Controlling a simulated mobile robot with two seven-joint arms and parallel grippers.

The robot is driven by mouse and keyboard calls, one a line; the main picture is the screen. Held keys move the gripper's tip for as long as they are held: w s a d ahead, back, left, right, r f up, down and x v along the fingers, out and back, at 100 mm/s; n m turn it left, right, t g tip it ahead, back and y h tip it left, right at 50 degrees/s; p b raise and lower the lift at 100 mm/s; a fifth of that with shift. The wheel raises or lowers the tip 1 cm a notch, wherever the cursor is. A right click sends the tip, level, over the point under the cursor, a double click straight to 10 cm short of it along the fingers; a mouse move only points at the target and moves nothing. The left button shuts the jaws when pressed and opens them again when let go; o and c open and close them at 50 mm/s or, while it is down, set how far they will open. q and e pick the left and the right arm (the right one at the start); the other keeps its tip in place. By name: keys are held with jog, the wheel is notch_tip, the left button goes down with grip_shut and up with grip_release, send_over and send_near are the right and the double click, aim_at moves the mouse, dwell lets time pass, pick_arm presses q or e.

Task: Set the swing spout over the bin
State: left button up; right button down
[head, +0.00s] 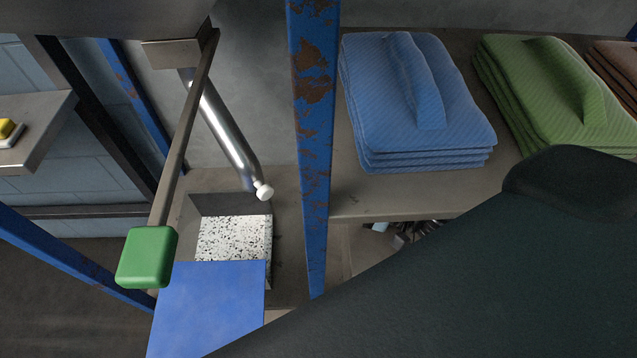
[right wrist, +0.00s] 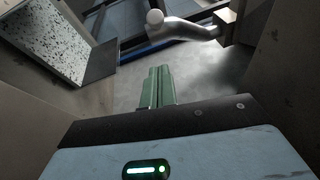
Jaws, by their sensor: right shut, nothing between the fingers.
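The swing spout (head: 228,130) is a shiny metal pipe slanting down to a white rounded tip (head: 264,190). In the head view the tip overlaps the back right corner of the bin (head: 265,262), an open box with a speckled inside. In the right wrist view the spout (right wrist: 188,29) is ahead of my right gripper (right wrist: 160,70), and the bin's speckled surface (right wrist: 52,38) is at upper left, apart from the tip. My right gripper has its green fingers together, empty, apart from the spout. The head view hides it; my left gripper is not seen.
A green handle (head: 147,257) on a long bar (head: 184,140) hangs in front of the spout. A blue panel (head: 208,308) is in front of the bin. A rusty blue post (head: 313,150) stands right of it, beside blue (head: 400,100) and green (head: 535,90) folded cloth stacks.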

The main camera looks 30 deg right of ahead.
jog(key=shift+v, duration=1.5)
